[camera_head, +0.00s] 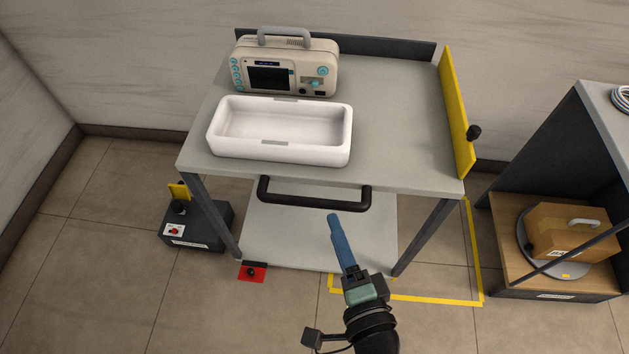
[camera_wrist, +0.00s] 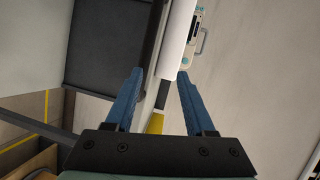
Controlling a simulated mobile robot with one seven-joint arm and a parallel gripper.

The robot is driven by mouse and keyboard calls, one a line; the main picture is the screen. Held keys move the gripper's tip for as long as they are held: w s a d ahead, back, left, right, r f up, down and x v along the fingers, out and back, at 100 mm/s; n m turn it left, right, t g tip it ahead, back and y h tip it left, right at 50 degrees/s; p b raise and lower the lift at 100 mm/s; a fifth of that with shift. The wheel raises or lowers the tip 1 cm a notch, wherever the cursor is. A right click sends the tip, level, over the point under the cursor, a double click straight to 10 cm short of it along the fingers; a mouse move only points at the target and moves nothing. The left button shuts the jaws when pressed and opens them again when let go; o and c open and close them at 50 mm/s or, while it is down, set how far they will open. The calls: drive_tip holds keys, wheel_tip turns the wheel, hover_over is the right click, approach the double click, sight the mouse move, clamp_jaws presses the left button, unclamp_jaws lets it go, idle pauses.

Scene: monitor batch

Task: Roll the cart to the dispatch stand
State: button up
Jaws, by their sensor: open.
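The cart has a grey top (camera_head: 395,120), a black front handle (camera_head: 315,202) and a pale lower shelf (camera_head: 310,235). A beige monitor (camera_head: 285,65) and an empty white tray (camera_head: 280,132) stand on its top. A red pedal (camera_head: 252,272) is at the floor by its front left leg. My gripper (camera_head: 334,220) is in front of the cart, near the right half of the handle in the picture. Its blue fingers are open and empty in the wrist view (camera_wrist: 160,73). I cannot tell for certain which thing is the dispatch stand.
A yellow panel (camera_head: 456,115) with a black knob edges the cart's right side. A yellow floor outline (camera_head: 478,260) runs beneath and right of it. A dark floor box (camera_head: 195,228) stands left. A shelf unit (camera_head: 600,110) holding a carton (camera_head: 570,232) stands right. Floor is clear at front left.

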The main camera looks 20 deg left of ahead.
sight(314, 207)
drive_tip(key=shift+m, duration=0.9)
drive_tip(key=w+a+f, duration=0.1)
drive_tip(key=w+a, duration=0.1)
drive_tip(key=w+a+f, duration=0.1)
drive_tip(key=w+a, duration=0.1)
drive_tip(key=a, duration=0.1)
drive_tip(key=w+a+f, duration=0.2)
drive_tip(key=shift+w+a, duration=0.15)
drive_tip(key=shift+w, duration=0.15)
clamp_jaws()
idle(0.7)
